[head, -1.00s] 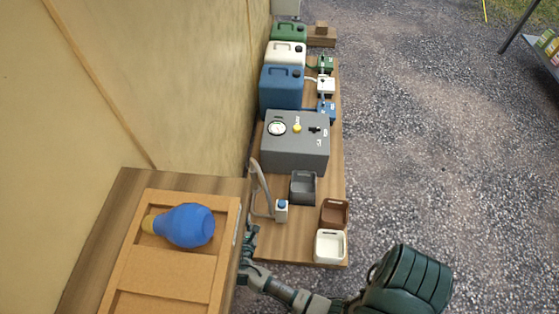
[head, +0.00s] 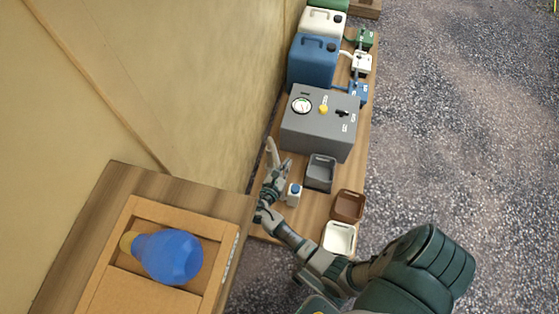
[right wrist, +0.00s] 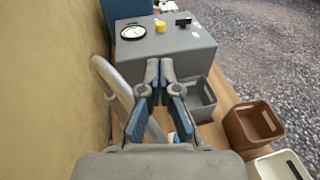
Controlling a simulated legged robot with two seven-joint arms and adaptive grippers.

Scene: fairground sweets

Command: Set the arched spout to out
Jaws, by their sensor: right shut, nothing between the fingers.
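The arched spout (head: 272,151) is a pale grey curved tube on the wooden bench, close to the wall and in front of the grey box. In the head view my right gripper (head: 283,166) overlaps its lower part. In the right wrist view the spout (right wrist: 109,74) arches up just left of the shut, empty fingers (right wrist: 159,75); its lower part runs behind them. I cannot tell whether they touch it. A small white block with a blue top (head: 293,194) stands beside my right gripper, mostly hidden in the wrist view. My left gripper is out of view.
The grey box (head: 320,120) with a gauge and yellow knob stands behind. A grey bin (head: 320,174), brown bin (head: 348,206) and white bin (head: 339,238) sit to the right. Jerrycans (head: 313,62) stand farther back.

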